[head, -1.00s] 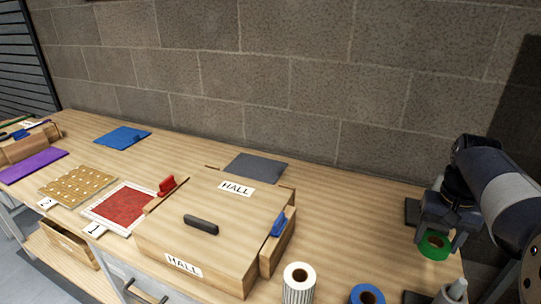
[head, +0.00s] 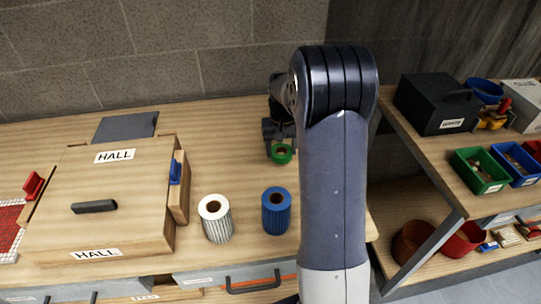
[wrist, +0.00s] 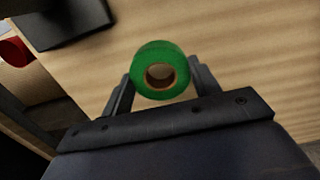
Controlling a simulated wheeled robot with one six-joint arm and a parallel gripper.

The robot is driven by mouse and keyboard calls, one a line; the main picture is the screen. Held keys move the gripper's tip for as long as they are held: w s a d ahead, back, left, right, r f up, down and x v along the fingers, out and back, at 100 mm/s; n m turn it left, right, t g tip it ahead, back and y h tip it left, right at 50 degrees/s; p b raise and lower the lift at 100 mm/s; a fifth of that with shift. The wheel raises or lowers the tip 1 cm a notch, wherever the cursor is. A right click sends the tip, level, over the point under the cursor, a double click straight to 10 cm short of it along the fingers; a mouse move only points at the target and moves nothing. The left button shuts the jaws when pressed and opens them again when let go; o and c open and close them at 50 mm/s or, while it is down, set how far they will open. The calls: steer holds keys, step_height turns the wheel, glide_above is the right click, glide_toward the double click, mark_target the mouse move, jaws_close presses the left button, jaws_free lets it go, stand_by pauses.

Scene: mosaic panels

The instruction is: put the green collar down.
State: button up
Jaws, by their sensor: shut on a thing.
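The green collar (head: 281,159) is a short green ring with a tan inner core. My gripper (head: 280,145) is shut on it and holds it over the back right part of the wooden bench, behind the blue roll. In the wrist view the collar (wrist: 148,52) sits between the two dark fingers of my gripper (wrist: 161,78), its round opening facing the camera. Wood grain shows beyond it. I cannot tell how high the collar is above the bench. My arm hides part of the bench to the right.
A white ribbed roll (head: 216,230) and a blue roll (head: 276,218) stand in front of the gripper. A wooden box marked HALL (head: 130,185) is to the left, with a grey pad (head: 126,126) behind it. A shelf unit with bins (head: 478,170) stands to the right.

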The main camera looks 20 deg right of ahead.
mark_target(281, 170)
steer(key=shift+f+p, duration=0.45)
steer(key=shift+f, duration=2.65)
steer(key=shift+f, duration=0.15)
steer(key=o, duration=1)
step_height(281, 170, up, 12)
steer(key=b, duration=0.1)
